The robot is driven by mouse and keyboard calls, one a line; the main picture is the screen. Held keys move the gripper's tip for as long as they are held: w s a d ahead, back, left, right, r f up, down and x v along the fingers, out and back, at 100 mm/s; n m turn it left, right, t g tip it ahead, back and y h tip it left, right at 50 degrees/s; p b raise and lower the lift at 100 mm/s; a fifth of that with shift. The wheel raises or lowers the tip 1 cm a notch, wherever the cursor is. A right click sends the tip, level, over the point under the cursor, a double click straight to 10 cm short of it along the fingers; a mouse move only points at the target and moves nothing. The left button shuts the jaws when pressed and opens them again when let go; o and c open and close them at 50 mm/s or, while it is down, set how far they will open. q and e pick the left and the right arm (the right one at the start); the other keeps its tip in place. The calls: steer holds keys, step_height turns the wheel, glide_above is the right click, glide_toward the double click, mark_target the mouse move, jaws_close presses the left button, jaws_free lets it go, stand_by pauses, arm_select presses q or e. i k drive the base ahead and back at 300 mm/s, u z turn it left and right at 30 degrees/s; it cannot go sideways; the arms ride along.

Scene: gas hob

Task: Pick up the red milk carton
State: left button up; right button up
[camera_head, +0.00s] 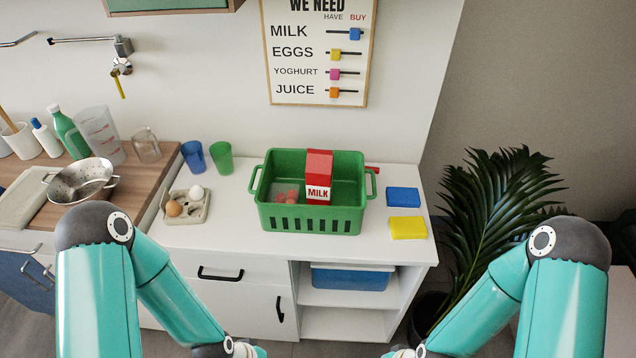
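The red milk carton (319,167) has a white band reading "MILK". It stands upright inside the green basket (290,222) on the white counter, near the basket's middle. Some small red items lie in the basket to its left. Both of my arms come in from the bottom of the view, left and right. Their forearms run down toward the bottom centre. Both grippers are below the picture's edge, so their fingers do not show. Nothing of mine touches the carton or the basket.
An egg holder (185,211), a blue cup (193,157) and a green cup (222,157) stand left of the basket. A blue sponge (403,197) and a yellow sponge (408,228) lie to its right. A metal colander (82,182) sits far left; a plant (500,215) stands right.

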mark_target(319, 172)
steer(key=z, duration=0.45)
steer(key=k, duration=1.4)
steer(key=u, duration=0.85)
steer(key=i, duration=0.95)
